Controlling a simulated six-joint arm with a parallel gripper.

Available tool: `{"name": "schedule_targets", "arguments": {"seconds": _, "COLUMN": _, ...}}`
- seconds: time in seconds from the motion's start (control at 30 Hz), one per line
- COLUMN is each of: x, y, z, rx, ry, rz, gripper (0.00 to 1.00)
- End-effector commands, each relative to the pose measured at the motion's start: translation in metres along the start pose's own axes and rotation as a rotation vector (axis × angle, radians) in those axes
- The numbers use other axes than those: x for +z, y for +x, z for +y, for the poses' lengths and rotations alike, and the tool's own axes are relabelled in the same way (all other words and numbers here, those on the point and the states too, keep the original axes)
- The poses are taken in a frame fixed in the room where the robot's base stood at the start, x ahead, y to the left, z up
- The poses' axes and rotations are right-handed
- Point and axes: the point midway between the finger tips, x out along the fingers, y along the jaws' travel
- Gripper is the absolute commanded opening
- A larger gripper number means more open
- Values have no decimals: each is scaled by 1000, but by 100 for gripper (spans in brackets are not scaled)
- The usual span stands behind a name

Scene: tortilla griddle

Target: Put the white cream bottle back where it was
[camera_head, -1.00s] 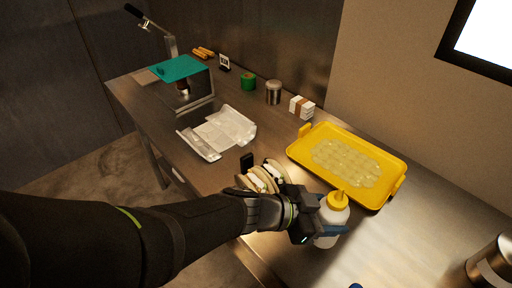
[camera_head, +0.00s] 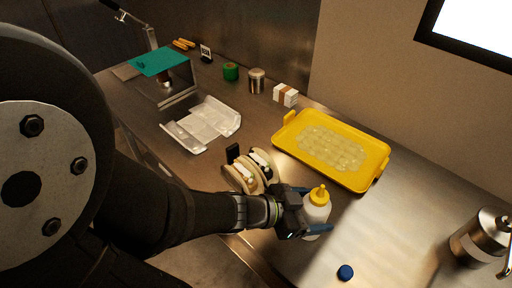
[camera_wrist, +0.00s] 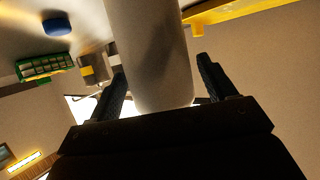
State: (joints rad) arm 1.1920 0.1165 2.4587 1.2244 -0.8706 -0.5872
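The white cream bottle (camera_head: 317,212) with a yellow cap stands about upright beside the front edge of the yellow tray. My gripper (camera_head: 308,212) has one finger on each side of its body and appears shut on it. In the wrist view the bottle (camera_wrist: 150,55) fills the space between the fingertips (camera_wrist: 162,72). The left finger overlaps its edge, and the right finger lies close to it. The bottle's base is partly hidden by a finger in the head view, so I cannot tell whether it touches the counter.
The yellow tray (camera_head: 287,131) lies behind the bottle. Tacos (camera_head: 250,170) are close left of my gripper. A blue round thing (camera_head: 345,272) lies in front, also in the wrist view (camera_wrist: 56,23). A metal canister (camera_head: 478,238) stands at right. The counter between them is clear.

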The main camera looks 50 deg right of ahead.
Motion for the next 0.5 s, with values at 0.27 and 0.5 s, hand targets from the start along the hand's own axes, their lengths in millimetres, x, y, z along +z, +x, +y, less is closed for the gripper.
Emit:
{"name": "schedule_targets", "arguments": {"seconds": 0.27, "x": 0, "y": 0, "z": 0, "rx": 0, "ry": 0, "rz": 0, "gripper": 79}}
{"name": "schedule_targets", "arguments": {"seconds": 0.5, "x": -3, "y": -10, "z": -1, "rx": -3, "ry": 2, "rz": 2, "gripper": 79}}
